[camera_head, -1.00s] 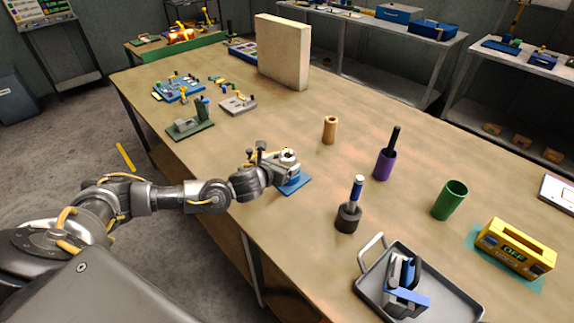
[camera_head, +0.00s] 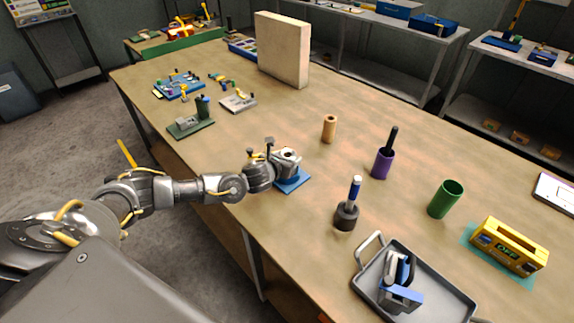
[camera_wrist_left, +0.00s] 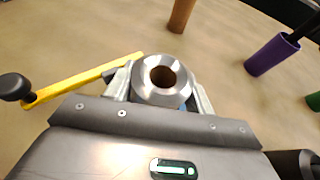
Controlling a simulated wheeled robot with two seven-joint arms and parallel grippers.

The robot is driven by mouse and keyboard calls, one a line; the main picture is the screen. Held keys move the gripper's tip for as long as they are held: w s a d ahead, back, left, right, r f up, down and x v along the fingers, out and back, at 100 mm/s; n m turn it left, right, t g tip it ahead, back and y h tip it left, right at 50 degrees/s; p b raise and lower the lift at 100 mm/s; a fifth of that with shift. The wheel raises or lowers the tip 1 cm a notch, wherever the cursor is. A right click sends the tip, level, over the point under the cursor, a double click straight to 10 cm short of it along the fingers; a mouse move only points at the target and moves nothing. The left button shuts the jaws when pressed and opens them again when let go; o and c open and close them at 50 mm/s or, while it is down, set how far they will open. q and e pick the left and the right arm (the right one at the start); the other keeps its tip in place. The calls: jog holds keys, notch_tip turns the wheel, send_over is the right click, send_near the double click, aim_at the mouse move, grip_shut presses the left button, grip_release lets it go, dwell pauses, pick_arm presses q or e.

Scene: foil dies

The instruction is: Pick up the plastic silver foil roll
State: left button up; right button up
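A silver, shiny round piece with a brown-looking hole in its top (camera_wrist_left: 163,78) sits between the fingers of my left gripper (camera_wrist_left: 160,98) in the left wrist view. It fits the silver foil roll by colour and shape, but I cannot confirm it is plastic. In the head view this silver piece (camera_head: 288,154) is over a small blue base (camera_head: 293,184), partly hidden by my gripper (camera_head: 284,163). The fingers flank it closely; whether they grip it is unclear. A yellow lever (camera_wrist_left: 85,78) with a black knob lies beside it. My right gripper is not in view.
A tan cylinder (camera_head: 330,128), a purple cup (camera_head: 382,163), a dark-based tool (camera_head: 347,213) and a green cup (camera_head: 445,198) stand to the right. A grey tray (camera_head: 440,290) and a yellow device (camera_head: 508,245) are nearer. Fixtures (camera_head: 190,125) lie farther left.

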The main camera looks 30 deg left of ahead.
pick_arm(q)
jog(key=c, duration=0.5)
jog(key=shift+r, duration=0.1)
jog(key=shift+r+b, duration=0.5)
jog(key=shift+r, duration=0.1)
jog(key=s+r+b, duration=0.1)
jog(key=s+r, duration=0.3)
jog(key=s+a+r+b, duration=0.1)
jog(key=s+r, duration=0.2)
jog(key=s, duration=0.2)
jog(key=s+a+r+b, duration=0.1)
jog(key=s+r, duration=0.3)
jog(key=s, duration=0.1)
jog(key=shift+r, duration=0.3)
